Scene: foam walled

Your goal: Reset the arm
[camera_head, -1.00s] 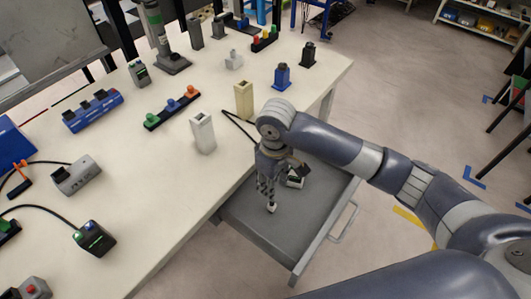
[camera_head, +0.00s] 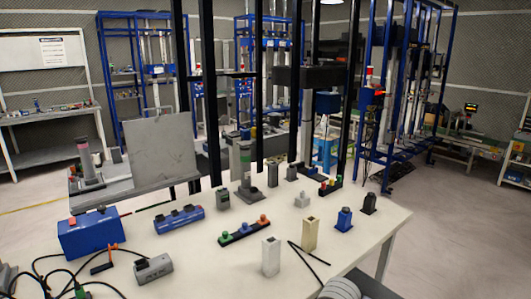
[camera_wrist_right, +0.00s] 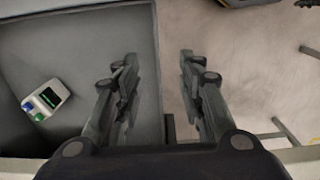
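My right gripper (camera_wrist_right: 160,80) is open in the right wrist view, with its two fingers spread apart and nothing between them. It hangs over the side edge of the open grey drawer (camera_wrist_right: 75,30), with floor showing beyond. A small white and grey device (camera_wrist_right: 46,100) with a green screen and green and blue buttons lies in the drawer, to the left of my fingers. In the head view only a piece of my right arm shows at the bottom edge; the right gripper is out of frame there. My left gripper is in neither view.
The cream table (camera_head: 205,265) carries a blue box (camera_head: 90,233), a button strip (camera_head: 243,230), a white block (camera_head: 271,256), a beige block (camera_head: 310,235), cables and other devices. Black posts stand behind it. Open floor lies to the right.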

